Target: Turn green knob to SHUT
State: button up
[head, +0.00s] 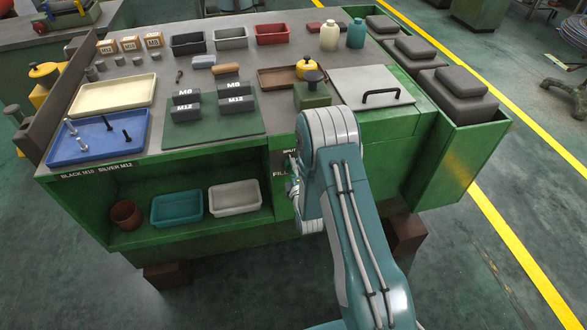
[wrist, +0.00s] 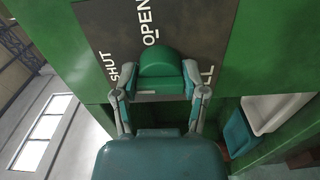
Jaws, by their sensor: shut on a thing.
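The green knob (wrist: 163,63) sits on a dark label plate (wrist: 105,25) on the bench front. In the wrist view the plate reads SHUT at the left, OPEN above the knob, and a partly hidden word ending in LL at the right. My gripper (wrist: 160,80) has one finger on each side of the knob and is shut on it. The knob's rounded end lies close to the OPEN mark; its exact setting is hard to tell. In the head view my gripper (head: 292,168) is at the front panel, and the knob is hidden by my arm.
The green bench (head: 170,160) carries trays, blocks and bottles on top. A teal bin (head: 177,208) and a white bin (head: 235,198) stand on the shelf left of the panel. A green side box (head: 455,165) juts out at the right. Floor in front is clear.

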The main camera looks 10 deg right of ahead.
jog(key=shift+a+f, duration=0.15)
jog(key=shift+a, duration=0.05)
jog(key=o, duration=1)
jog(key=shift+o, duration=0.8)
jog(key=shift+a, duration=0.1)
jog(key=shift+s, duration=0.2)
jog(key=s, duration=1.1)
jog(key=shift+s, duration=0.3)
